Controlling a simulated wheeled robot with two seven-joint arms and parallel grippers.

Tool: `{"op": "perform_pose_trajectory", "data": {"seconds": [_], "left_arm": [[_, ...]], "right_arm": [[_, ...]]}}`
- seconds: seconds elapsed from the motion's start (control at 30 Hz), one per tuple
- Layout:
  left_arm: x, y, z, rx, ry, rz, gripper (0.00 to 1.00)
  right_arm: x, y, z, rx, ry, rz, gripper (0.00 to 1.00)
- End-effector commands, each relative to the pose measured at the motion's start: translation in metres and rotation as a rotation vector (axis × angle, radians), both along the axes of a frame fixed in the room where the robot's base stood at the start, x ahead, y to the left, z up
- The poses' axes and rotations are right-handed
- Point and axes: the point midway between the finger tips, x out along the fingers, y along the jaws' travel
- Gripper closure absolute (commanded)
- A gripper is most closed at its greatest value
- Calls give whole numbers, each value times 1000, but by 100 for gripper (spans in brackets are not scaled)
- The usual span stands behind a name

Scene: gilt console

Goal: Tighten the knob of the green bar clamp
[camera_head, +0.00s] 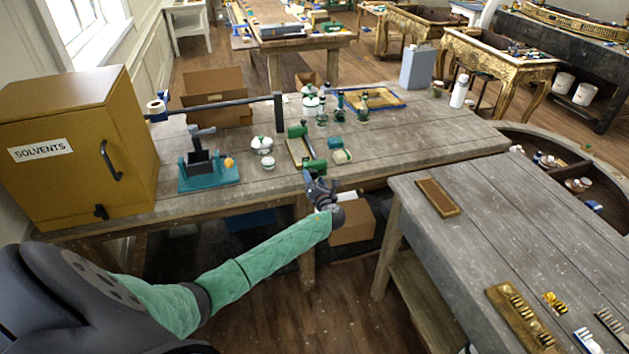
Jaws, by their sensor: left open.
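The green bar clamp (297,131) lies on the grey wooden workbench (420,132), near its front edge. Its two green blocks show, one farther back and one at the front edge. Its knob is too small or hidden to make out. My left gripper (320,184) is at the bench's front edge, just in front of the nearer green block. It is open, and nothing shows between its fingers. I cannot tell whether it touches the clamp. My right gripper is not in view.
A yellow solvents cabinet (62,182) and a teal vise (208,182) stand left of the clamp. Bottles (363,108), white-and-green jars and a small green-and-white item (342,156) stand close by. A second table (510,215) is at right, with a gap between.

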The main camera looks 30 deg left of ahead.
Motion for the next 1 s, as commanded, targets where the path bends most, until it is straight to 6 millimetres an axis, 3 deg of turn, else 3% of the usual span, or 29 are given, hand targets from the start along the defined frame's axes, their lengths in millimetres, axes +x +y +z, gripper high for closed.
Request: {"op": "perform_pose_trajectory", "data": {"seconds": [0.4,1.0], "left_arm": [[-38,-47,-4,-3,0,-4,41],[-43,-55,-5,-41,-30,-7,41]], "right_arm": [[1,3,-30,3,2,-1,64],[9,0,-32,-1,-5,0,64]]}}
